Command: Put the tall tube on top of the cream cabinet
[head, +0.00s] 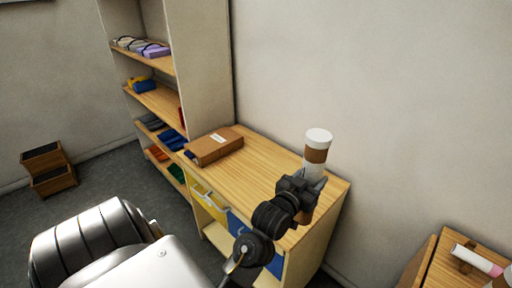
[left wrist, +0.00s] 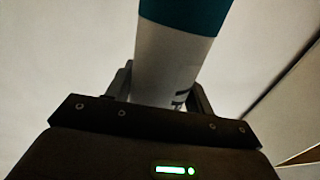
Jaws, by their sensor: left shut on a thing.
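The tall tube (head: 317,153) has a white top and a brown band in the head view. In the left wrist view a white cylinder with a teal band (left wrist: 168,62) stands between the fingers. My left gripper (head: 303,187) is shut on the tube, which looks roughly upright. The tube is over the right end of the wooden top of the cream cabinet (head: 262,158). The gripper hides part of its lower end, so I cannot tell whether it touches the top. My right gripper is not in view.
A brown box (head: 214,147) lies on the cabinet's far left end. The top's middle is clear. A tall shelf unit (head: 200,60) with folded items stands behind left. Wooden bins (head: 50,170) are on the floor. Another table at lower right holds a white and pink roll (head: 476,260).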

